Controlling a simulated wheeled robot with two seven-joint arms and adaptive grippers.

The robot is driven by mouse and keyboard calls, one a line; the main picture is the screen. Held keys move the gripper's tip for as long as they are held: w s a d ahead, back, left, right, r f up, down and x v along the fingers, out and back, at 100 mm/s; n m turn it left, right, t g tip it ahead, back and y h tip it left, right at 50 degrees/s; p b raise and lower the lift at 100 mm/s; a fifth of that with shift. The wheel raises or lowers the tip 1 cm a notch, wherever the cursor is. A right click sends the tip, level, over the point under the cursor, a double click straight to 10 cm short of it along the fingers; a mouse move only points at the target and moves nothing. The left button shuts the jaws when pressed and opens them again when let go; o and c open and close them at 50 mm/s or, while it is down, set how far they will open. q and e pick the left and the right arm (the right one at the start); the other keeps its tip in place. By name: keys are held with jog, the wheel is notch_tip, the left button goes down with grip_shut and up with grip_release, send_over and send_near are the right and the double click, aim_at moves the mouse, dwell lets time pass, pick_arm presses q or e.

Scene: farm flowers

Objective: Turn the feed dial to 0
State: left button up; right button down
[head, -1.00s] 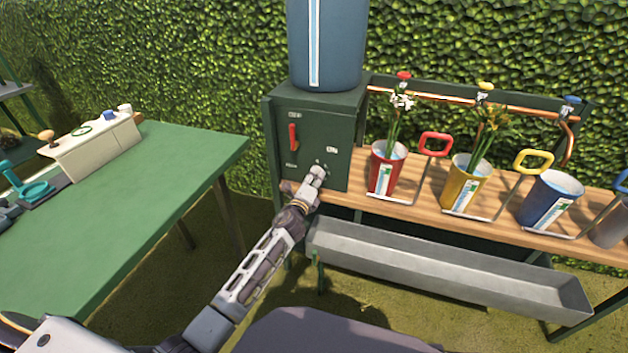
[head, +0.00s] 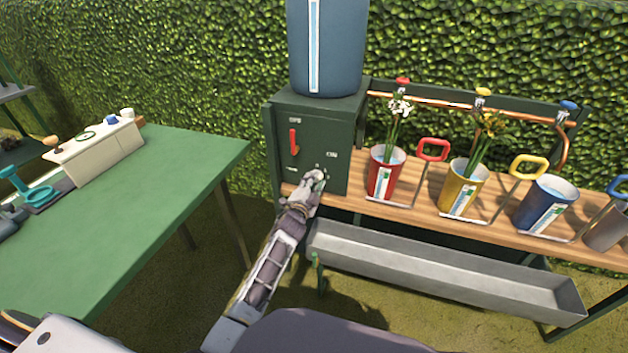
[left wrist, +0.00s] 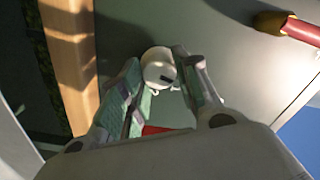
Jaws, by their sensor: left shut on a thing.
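The feed dial (left wrist: 158,68) is a small pale round knob with a dark mark on its face, low on the front of the dark green box (head: 312,140). In the left wrist view my left gripper (left wrist: 155,82) has one finger on each side of the dial and is shut on it. In the head view my left gripper (head: 314,182) covers most of the dial, and the numbers around it are too small or hidden to read. A red lever (head: 294,141) sits above and left of the dial.
A blue tank (head: 327,45) stands on the box. Red (head: 383,178), yellow (head: 460,192) and blue (head: 546,205) buckets stand on the wooden shelf to the right. A grey trough (head: 440,273) hangs below. A green table (head: 130,205) is at left.

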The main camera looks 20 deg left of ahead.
pick_arm(q)
jog(key=shift+n+p, duration=0.8)
jog(key=shift+n, duration=0.9)
pick_arm(e)
jog(key=shift+s+d+f, duration=0.15)
jog(key=shift+s+f, duration=0.05)
jog(key=shift+f, duration=0.45)
jog(key=shift+s+d+f, duration=0.15)
jog(key=shift+f, duration=0.45)
pick_arm(q)
jog(key=shift+f, duration=0.1)
jog(key=o, duration=1)
jog(key=shift+s, duration=0.15)
jog(key=shift+s+a, duration=0.15)
jog(key=shift+s, duration=2.8)
jog(key=shift+s+a, duration=0.1)
jog(key=shift+s, duration=2.8)
